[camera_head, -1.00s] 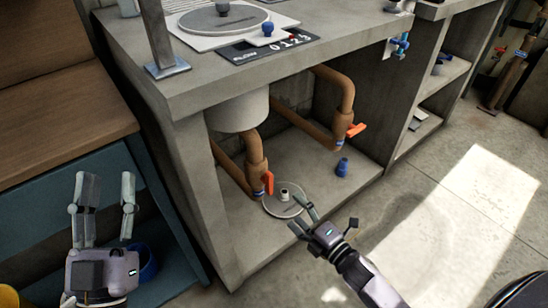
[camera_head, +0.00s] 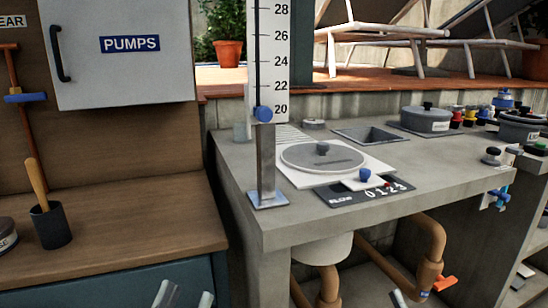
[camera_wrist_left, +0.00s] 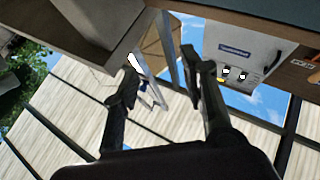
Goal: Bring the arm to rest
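My left gripper (camera_head: 185,297) shows only its two grey fingertips at the bottom edge of the head view, in front of the dark blue cabinet below the wooden bench. In the left wrist view my left gripper (camera_wrist_left: 165,82) has its two dark fingers well apart with nothing between them. The fingers point up toward the underside of a bench and a white box. My right gripper (camera_head: 398,298) shows only a bit of finger at the bottom edge, near the lower opening of the concrete counter. The rest of both arms is out of the head view.
The concrete counter (camera_head: 240,180) carries a round lid (camera_head: 323,157) and a upright gauge (camera_head: 267,60). A wooden bench (camera_head: 130,215) at left holds a dark cup (camera_head: 50,225). Brown pipes (camera_head: 430,240) with an orange handle (camera_head: 445,283) run under the counter.

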